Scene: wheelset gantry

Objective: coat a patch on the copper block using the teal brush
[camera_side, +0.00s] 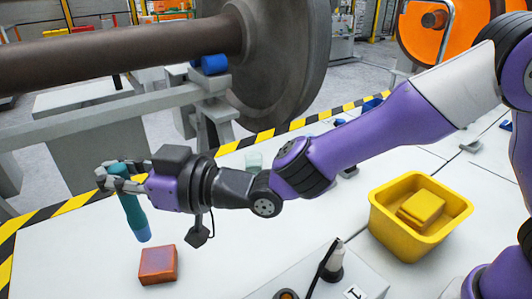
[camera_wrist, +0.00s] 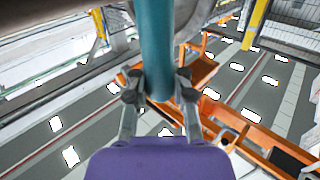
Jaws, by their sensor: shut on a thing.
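The teal brush (camera_side: 133,213) is held in my gripper (camera_side: 117,178) at the left of the side view, nearly upright with a slight tilt. The copper block (camera_side: 158,264) lies on the white table below and slightly right of the brush's lower end, and the two look apart. In the wrist view, the teal brush (camera_wrist: 157,50) stands between the two fingers of my gripper (camera_wrist: 160,88), which are shut on it. The copper block does not show in the wrist view.
A yellow bin (camera_side: 385,225) with a yellow block (camera_side: 421,208) inside stands at the right. A pale green block (camera_side: 253,160) sits behind my arm. A large wheelset (camera_side: 285,70) with a thick axle is at the back. Black-yellow tape (camera_side: 75,203) edges the table.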

